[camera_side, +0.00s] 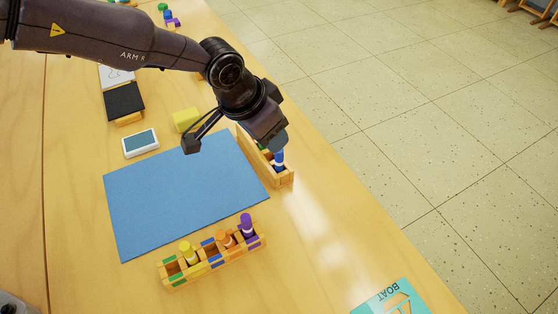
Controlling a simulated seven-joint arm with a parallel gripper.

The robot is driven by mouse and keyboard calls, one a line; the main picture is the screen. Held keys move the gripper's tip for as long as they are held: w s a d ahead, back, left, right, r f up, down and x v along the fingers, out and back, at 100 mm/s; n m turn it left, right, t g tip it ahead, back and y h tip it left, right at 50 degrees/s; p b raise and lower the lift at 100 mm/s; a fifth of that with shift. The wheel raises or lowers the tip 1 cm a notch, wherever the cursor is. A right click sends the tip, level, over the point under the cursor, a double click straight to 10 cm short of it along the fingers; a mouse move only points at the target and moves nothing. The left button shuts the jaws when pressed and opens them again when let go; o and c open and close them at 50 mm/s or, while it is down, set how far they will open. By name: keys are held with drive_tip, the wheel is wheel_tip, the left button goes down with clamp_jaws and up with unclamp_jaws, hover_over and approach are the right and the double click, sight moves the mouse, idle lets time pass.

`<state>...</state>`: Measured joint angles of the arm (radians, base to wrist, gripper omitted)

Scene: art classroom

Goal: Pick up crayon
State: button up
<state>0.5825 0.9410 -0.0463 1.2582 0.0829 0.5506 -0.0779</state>
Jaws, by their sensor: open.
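My gripper (276,140) is low over a narrow wooden tray (284,180) at the table's right edge. A blue crayon (280,160) stands or leans in this tray, just below my gripper. The gap between the fingers and the crayon is hard to judge from here. Something green shows behind it in the tray, partly hidden by my gripper. A slotted wooden holder (215,264) at the front holds a yellow crayon (187,252), an orange crayon (226,240) and a purple crayon (247,226) upright. Its green-marked and blue-marked slots look empty.
A teal BOAT card (394,302) lies at the front right. The tiled floor is to the right.

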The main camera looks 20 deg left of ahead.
sight(279, 153)
drive_tip(key=x, duration=0.8)
drive_tip(key=shift+s+f, duration=0.15)
drive_tip(key=shift+f, duration=0.05)
clamp_jaws()
